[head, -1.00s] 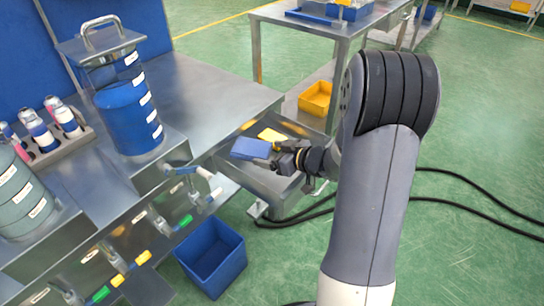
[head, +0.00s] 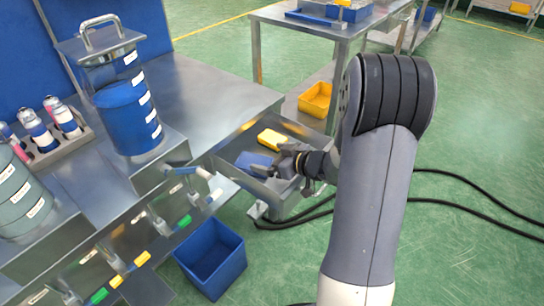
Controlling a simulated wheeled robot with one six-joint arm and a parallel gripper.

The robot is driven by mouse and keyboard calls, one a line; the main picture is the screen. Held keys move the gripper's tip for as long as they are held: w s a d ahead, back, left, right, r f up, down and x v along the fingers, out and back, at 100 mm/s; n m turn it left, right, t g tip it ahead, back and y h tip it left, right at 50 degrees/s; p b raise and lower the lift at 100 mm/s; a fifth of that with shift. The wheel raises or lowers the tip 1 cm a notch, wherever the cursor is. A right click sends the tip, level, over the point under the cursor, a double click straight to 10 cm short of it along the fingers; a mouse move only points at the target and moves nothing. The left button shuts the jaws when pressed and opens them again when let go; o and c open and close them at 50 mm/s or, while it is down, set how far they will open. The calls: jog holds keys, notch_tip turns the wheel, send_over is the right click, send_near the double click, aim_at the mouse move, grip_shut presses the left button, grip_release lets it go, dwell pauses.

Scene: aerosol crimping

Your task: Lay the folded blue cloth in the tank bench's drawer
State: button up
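The folded blue cloth (head: 254,162) lies inside the open drawer (head: 223,158) of the tank bench (head: 215,88), in front of a yellow item. It looks flat on the drawer floor, though its right end is partly hidden by my gripper. My gripper (head: 274,160) is at the drawer, just right of the cloth. Its fingers look spread apart, and the cloth appears free of them.
A yellow item (head: 271,138) lies in the drawer behind the cloth. A clear tank of blue liquid (head: 128,110) stands on the bench. A blue bin (head: 211,258) stands on the floor below. Black cables (head: 470,185) cross the floor at right.

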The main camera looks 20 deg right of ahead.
jog(key=shift+r, duration=0.35)
jog(key=p+v, duration=0.3)
jog(key=v, duration=0.9)
jog(key=shift+r, duration=0.2)
jog(key=shift+d, duration=0.1)
